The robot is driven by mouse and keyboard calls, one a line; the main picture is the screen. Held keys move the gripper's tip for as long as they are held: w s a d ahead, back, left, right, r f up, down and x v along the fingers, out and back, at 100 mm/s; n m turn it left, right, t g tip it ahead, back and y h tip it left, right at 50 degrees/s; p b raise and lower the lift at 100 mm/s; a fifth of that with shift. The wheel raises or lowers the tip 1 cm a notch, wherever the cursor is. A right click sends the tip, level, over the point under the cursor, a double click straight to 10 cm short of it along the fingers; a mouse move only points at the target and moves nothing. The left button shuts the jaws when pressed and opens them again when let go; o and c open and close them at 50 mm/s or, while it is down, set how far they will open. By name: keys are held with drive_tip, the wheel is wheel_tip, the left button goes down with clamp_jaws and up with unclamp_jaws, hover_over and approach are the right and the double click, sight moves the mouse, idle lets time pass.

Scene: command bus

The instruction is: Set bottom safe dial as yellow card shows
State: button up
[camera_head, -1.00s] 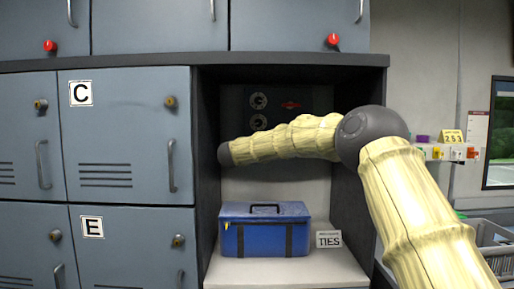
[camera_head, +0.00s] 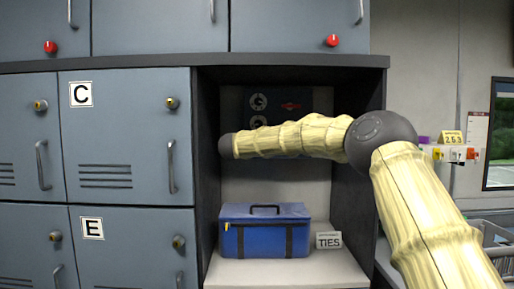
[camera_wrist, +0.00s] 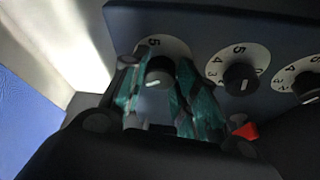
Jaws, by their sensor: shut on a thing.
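The safe's dark panel (camera_wrist: 215,35) carries a row of round dials with white numbered rings. In the wrist view my gripper (camera_wrist: 160,82) is shut on the black knob of the leftmost dial (camera_wrist: 158,66), one teal finger on each side. Its white mark shows between the fingers; most of its ring is hidden. A middle dial (camera_wrist: 240,77) and a right dial (camera_wrist: 308,84) are clear of the fingers. In the head view the top dial (camera_head: 258,101) shows, the one below is partly covered by my arm, and my gripper is hidden. The yellow card (camera_head: 452,138) appears to read 253.
A blue case (camera_head: 265,240) and a "TIES" sign (camera_head: 328,240) stand on the shelf below my arm. Blue-grey lockers (camera_head: 125,135) flank the niche on the left. A grey crate (camera_head: 492,238) is at the lower right.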

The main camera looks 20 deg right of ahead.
drive_tip(key=shift+f, duration=0.15)
drive_tip(key=o, duration=1)
drive_tip(key=shift+d, duration=0.2)
drive_tip(key=shift+a, duration=0.2)
drive_tip(key=v, duration=1.2)
drive_tip(key=shift+d, duration=0.2)
